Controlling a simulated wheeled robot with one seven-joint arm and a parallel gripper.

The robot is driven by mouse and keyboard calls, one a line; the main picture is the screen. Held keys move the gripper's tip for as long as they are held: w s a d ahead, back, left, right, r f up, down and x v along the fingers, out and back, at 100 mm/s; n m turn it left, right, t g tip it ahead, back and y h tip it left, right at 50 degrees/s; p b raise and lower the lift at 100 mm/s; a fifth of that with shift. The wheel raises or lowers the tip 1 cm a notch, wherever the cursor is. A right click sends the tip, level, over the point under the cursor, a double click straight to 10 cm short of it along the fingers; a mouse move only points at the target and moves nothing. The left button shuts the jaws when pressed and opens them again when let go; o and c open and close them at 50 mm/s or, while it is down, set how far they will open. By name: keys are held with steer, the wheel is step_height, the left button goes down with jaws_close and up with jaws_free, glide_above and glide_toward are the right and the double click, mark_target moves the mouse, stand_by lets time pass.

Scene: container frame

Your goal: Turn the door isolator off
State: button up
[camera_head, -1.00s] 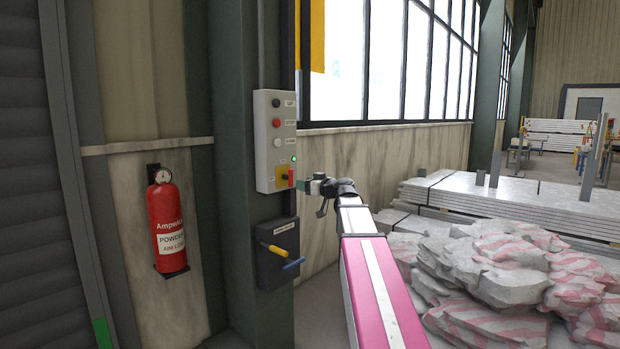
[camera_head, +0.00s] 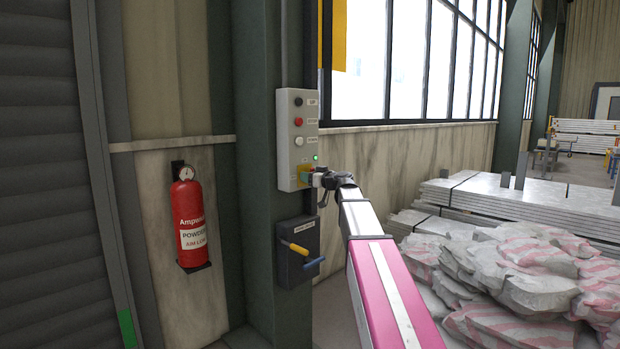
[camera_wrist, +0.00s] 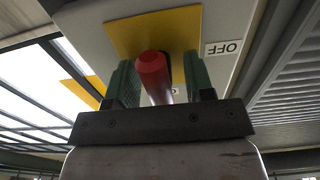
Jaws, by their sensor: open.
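The door isolator is a red handle (camera_wrist: 153,74) on a yellow plate (camera_wrist: 180,30), low on the grey control box (camera_head: 286,140). An OFF label (camera_wrist: 223,48) sits to the right of the plate in the wrist view. My gripper (camera_wrist: 160,84) is open, with one green finger on each side of the red handle. Gaps seem to remain between the handle and the fingers. In the head view my gripper (camera_head: 310,177) is at the isolator and hides most of it. A green lamp (camera_head: 315,157) is lit just above.
Below the box is a dark unit (camera_head: 290,268) with a yellow and a blue lever. A red fire extinguisher (camera_head: 188,220) hangs to the left. Wrapped sacks (camera_head: 530,275) and stacked panels (camera_head: 520,200) lie to the right.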

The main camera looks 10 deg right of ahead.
jaws_close()
steer(key=shift+m, duration=0.4)
steer(key=m, duration=0.3)
steer(key=shift+m, duration=0.4)
steer(key=m, duration=1.3)
steer(key=shift+f+m, duration=0.1)
steer(key=shift+m, duration=0.2)
